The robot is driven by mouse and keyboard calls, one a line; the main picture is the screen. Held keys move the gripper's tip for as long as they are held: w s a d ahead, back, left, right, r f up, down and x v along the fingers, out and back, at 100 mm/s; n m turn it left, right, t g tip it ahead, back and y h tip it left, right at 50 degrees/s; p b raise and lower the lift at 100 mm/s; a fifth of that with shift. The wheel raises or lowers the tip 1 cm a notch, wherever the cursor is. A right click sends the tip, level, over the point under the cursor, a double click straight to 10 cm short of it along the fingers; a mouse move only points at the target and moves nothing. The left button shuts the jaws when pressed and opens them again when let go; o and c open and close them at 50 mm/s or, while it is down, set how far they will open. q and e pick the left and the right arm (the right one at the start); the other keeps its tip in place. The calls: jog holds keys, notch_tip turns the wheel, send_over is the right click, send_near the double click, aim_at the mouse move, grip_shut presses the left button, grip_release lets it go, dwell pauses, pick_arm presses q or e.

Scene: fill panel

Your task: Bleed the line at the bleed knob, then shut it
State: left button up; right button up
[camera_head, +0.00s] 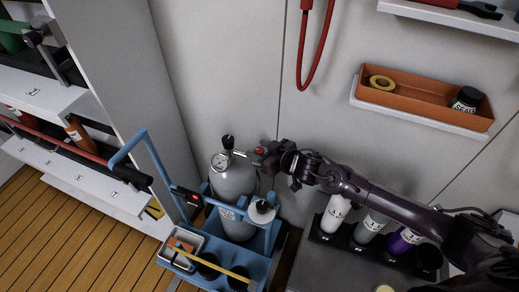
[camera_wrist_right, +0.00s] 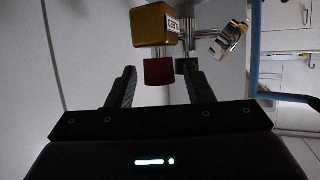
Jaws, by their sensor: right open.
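A grey gas cylinder (camera_head: 234,190) stands upright in a blue carrier, with a round gauge (camera_head: 222,160) and a black knob (camera_head: 228,141) at its top. A small red knob (camera_head: 260,151) sits on the fitting right of the cylinder's neck. My right gripper (camera_head: 264,160) is open close to it. In the right wrist view the red knob (camera_wrist_right: 159,72) hangs from a gold block (camera_wrist_right: 154,25) and appears between the open fingertips, with no clear contact. A dark knob (camera_wrist_right: 187,66) and the gauge (camera_wrist_right: 231,42) show behind. My left gripper is out of view.
The blue carrier (camera_head: 130,149) has a tall handle and holds a small tray (camera_head: 165,249) and a white-topped container (camera_head: 261,210). Bottles in a black rack (camera_head: 322,237) stand below my right arm. A red hose (camera_head: 301,60) hangs on the wall. An orange tray (camera_head: 418,96) is at upper right.

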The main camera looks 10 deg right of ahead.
jog(key=v, duration=0.7)
jog(key=shift+s+d, duration=0.15)
jog(key=shift+s, duration=0.05)
jog(key=shift+r, duration=0.1)
dwell(1.4)
